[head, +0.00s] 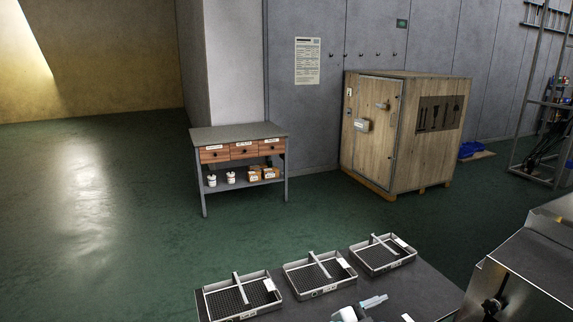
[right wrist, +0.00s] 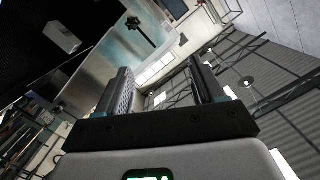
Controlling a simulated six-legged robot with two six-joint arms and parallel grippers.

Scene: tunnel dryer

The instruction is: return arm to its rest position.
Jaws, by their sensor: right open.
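My right gripper (right wrist: 160,68) shows in the right wrist view. Its two dark fingers stand apart with nothing between them. Past the fingers I see a tilted view of a ceiling with lamps and pale wall panels, so no work surface lies between them. In the head view neither gripper can be made out clearly. A white rounded part (head: 346,314) shows at the bottom edge, and I cannot tell what it belongs to. My left gripper is not in view.
In the head view, three wire trays (head: 315,290) stand on a dark table (head: 425,290) at the bottom. A metal machine (head: 520,272) is at the lower right. A grey workbench (head: 235,133) and a wooden cabinet (head: 420,165) stand further back. The green floor at left is clear.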

